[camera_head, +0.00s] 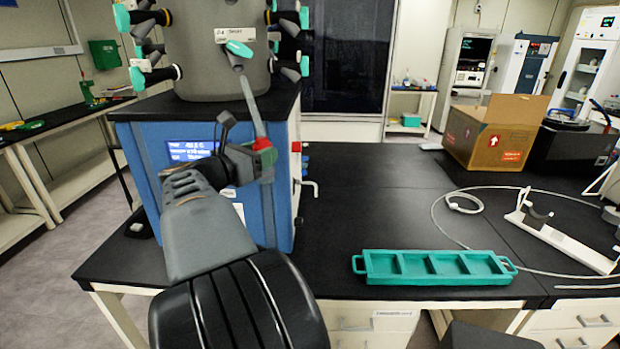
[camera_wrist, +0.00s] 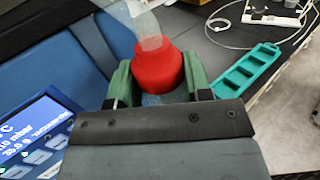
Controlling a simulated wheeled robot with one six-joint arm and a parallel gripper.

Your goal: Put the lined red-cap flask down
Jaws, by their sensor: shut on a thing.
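The flask's red cap (camera_wrist: 158,70) is between the jaws of my gripper (camera_wrist: 160,88) in the wrist view, and the jaws are shut on it. A translucent tube or line (camera_wrist: 137,22) rises from the top of the cap. In the head view the red cap (camera_head: 262,144) shows at my gripper (camera_head: 250,160), in front of the blue freeze dryer (camera_head: 270,205). The line (camera_head: 251,105) runs up from the cap toward a teal-handled valve (camera_head: 238,49) on the grey chamber.
A teal rack (camera_head: 435,281) with several empty compartments lies at the front of the black bench (camera_head: 370,215). A cardboard box (camera_head: 495,132) stands at the back right. A white stand (camera_head: 560,240) and a looped cable lie at the right.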

